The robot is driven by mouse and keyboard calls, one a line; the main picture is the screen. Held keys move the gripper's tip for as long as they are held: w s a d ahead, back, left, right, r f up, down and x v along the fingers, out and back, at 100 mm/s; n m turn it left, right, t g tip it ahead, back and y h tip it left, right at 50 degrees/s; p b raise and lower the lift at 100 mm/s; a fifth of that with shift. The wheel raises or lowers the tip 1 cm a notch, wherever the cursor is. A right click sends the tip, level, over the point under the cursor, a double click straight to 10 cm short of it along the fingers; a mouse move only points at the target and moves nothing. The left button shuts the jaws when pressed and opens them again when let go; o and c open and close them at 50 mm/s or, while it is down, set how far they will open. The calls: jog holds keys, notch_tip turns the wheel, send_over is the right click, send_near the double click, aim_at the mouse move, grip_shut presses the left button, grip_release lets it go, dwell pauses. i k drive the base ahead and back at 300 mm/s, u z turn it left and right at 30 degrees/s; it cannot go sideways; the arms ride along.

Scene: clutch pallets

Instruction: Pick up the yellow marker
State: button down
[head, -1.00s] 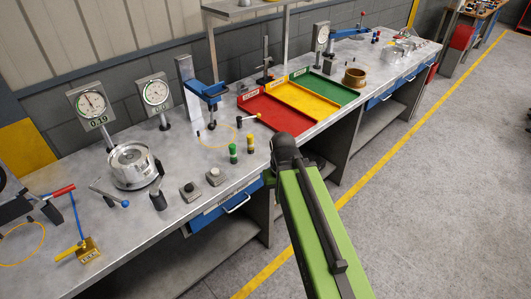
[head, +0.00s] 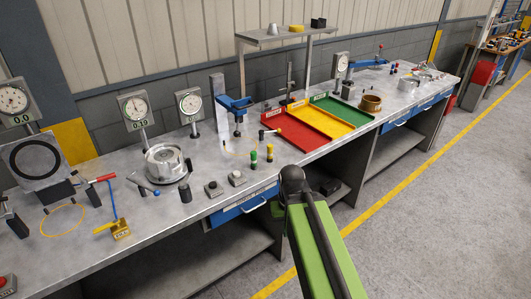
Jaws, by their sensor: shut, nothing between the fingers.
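The yellow marker (head: 270,152) stands upright on the grey workbench (head: 215,254), close to its front edge. It is small, with yellow and dark parts. A similar green marker (head: 254,159) stands just to its left. My green arm comes up from the bottom of the view, and its dark joint is in front of the bench edge, to the right of and below the yellow marker. My gripper's fingers cannot be made out; they seem hidden behind my arm. Nothing is seen touching the yellow marker.
Two small button boxes (head: 237,178) stand left of the markers. A blue clamp press (head: 235,104) is behind them. Red, yellow and green trays (head: 312,124) lie to the right. A metal cylinder fixture (head: 165,163) and dial gauges stand left. The floor at right is clear.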

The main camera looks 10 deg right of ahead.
aim_at(270, 147)
jog(key=i, duration=0.85)
jog(key=u, duration=5.25)
jog(key=i, duration=0.1)
jog(key=z, duration=2.85)
jog(key=k, duration=0.95)
jog(key=z, duration=0.9)
jog(key=i, duration=1)
jog(key=u, duration=0.05)
